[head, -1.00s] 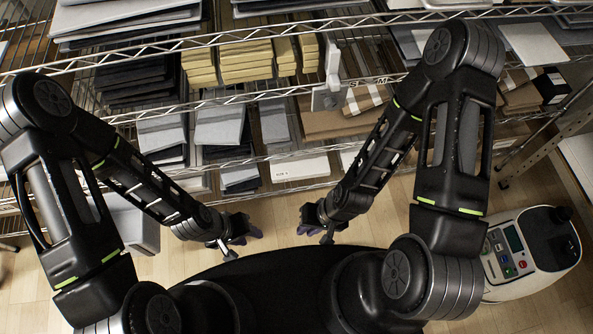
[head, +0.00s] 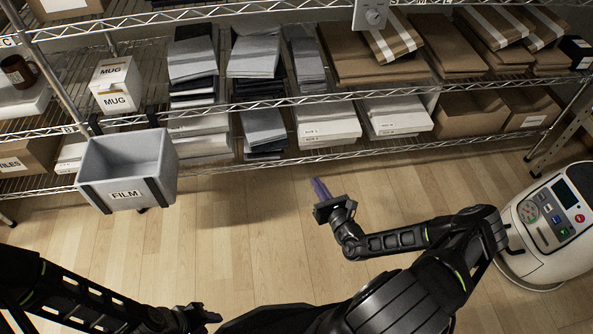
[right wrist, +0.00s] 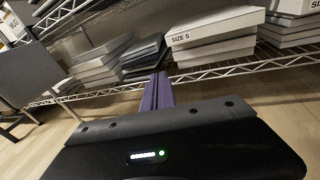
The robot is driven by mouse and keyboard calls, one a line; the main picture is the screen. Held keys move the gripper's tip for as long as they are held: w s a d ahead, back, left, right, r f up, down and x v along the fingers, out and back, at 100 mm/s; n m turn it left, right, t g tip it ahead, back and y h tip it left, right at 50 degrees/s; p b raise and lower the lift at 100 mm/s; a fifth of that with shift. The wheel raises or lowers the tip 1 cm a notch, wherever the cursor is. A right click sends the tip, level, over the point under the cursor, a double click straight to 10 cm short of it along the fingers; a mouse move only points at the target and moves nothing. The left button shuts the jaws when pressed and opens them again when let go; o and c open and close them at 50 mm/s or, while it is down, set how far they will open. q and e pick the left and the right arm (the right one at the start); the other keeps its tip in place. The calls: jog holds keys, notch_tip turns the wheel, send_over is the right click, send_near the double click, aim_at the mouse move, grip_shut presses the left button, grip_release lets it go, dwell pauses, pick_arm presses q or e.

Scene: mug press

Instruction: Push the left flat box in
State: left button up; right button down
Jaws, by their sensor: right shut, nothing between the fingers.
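The left flat box (head: 328,128) is white with a small label on its front. It lies in a stack on the lower wire shelf, and its front is near the shelf's edge. In the right wrist view it reads SIZE S (right wrist: 213,36). A similar white flat box (head: 398,118) lies right of it. My right gripper (head: 320,188) is shut and empty, in front of and below the shelf, apart from the box. Its purple fingers (right wrist: 157,92) point toward the shelf. My left gripper (head: 200,317) is low in the head view, far from the boxes; its fingers are unclear.
A grey FILM bin (head: 128,168) hangs at the shelf's front left. Grey and dark packs (head: 263,128) lie left of the flat boxes, brown cartons (head: 470,113) to the right. A white machine (head: 545,225) stands at the far right. The wooden floor before the shelf is clear.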

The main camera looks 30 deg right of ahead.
aim_at(326, 136)
pick_arm(q)
jog(key=shift+s+a+r, duration=0.1)
jog(key=shift+s+a, duration=0.2)
jog(key=shift+a, duration=0.1)
pick_arm(e)
jog(key=s+d+r+m+h, duration=0.1)
jog(key=d+r+m+h, duration=0.1)
jog(key=d+h, duration=0.2)
jog(key=shift+d+h, duration=0.3)
jog(key=shift+d, duration=0.85)
